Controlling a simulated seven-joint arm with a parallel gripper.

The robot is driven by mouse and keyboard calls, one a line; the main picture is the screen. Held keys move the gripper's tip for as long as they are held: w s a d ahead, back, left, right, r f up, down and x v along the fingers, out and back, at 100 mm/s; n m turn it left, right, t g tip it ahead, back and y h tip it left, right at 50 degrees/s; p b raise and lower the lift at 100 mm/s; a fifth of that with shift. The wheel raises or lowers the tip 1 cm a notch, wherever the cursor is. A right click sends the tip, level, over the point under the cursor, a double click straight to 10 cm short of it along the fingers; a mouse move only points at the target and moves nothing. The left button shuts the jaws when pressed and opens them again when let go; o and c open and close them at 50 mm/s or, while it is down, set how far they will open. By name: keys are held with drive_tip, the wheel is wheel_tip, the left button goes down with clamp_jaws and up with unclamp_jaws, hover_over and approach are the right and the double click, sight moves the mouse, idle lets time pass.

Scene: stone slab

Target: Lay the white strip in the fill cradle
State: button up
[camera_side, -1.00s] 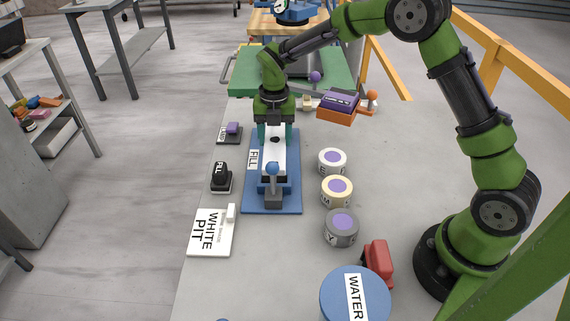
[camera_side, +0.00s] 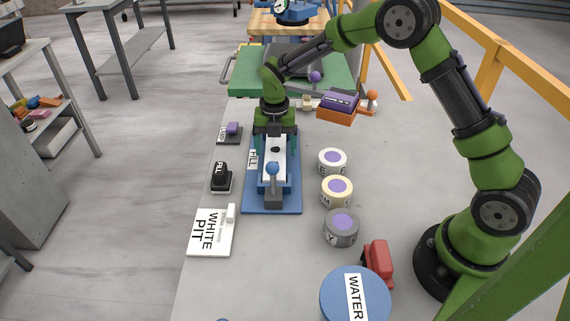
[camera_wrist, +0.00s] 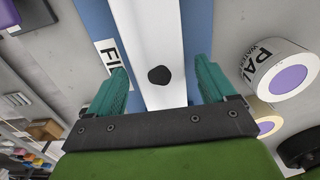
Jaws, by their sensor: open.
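The white strip (camera_side: 268,156) lies lengthwise along the blue fill cradle (camera_side: 285,205), with a dark spot on its upper face. In the wrist view the strip (camera_wrist: 158,30) runs between my fingers over the blue cradle (camera_wrist: 185,40). My gripper (camera_side: 275,143) is over the cradle's far part, and its teal fingers stand apart, one on each side of the strip, in the wrist view (camera_wrist: 162,78). A gap shows between each finger and the strip. The hand hides the strip's far end. A blue-knobbed post (camera_side: 272,170) stands at the cradle's near end.
Three round tubs, the nearest grey (camera_side: 341,228), stand right of the cradle. A black FILL-marked piece (camera_side: 221,178) and the WHITE PIT board (camera_side: 211,232) are left. A purple-topped orange box (camera_side: 338,108) is behind right. A blue WATER drum (camera_side: 355,295) and red object (camera_side: 378,263) are nearer.

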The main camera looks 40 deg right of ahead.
sight(276, 149)
drive_tip(key=shift+r, duration=0.1)
drive_tip(key=s+r+m+t, duration=0.1)
drive_tip(key=s+r+m, duration=0.2)
drive_tip(key=r, duration=0.6)
drive_tip(key=s+r+m+t, duration=0.15)
drive_tip(key=r+m, duration=0.25)
drive_tip(key=r, duration=0.5)
drive_tip(key=s+r+m+t+y, duration=0.1)
drive_tip(key=s+m+t, duration=0.1)
drive_tip(key=s+m, duration=0.8)
drive_tip(key=s+r+m+t+y, duration=0.1)
drive_tip(key=s+r+m+t, duration=0.1)
drive_tip(key=s+m, duration=0.8)
drive_tip(key=m, duration=0.4)
drive_tip(key=shift+s+r+t, duration=0.3)
drive_tip(key=shift+s+t, duration=0.05)
drive_tip(key=shift+s, duration=0.05)
drive_tip(key=shift+d, duration=0.1)
